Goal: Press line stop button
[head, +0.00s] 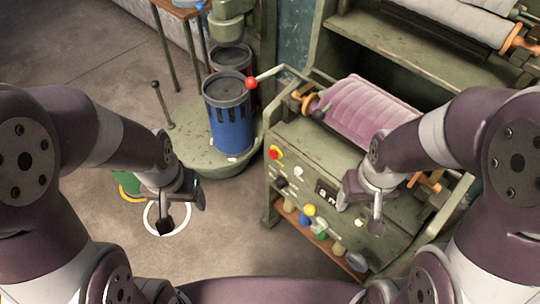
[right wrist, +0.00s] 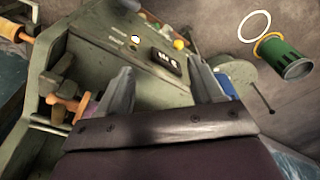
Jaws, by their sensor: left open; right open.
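A red button on a yellow base (head: 276,152) sits at the upper left corner of the green machine's front panel (head: 290,205) in the head view. I take it to be the line stop button. My left gripper (head: 183,210) is open and empty over the floor, left of the machine and apart from the button. My right gripper (head: 359,210) is open and empty in front of the panel's right part, right of the button. In the right wrist view the right gripper's fingers (right wrist: 163,90) stand apart with nothing between them. I cannot make out the red button there.
The panel also carries a display (head: 326,192), a white knob (head: 298,172) and a yellow knob (head: 309,210). A pink roll (head: 360,108) lies on top of the machine. A blue canister (head: 228,122) and a red-knobbed lever (head: 252,83) stand behind.

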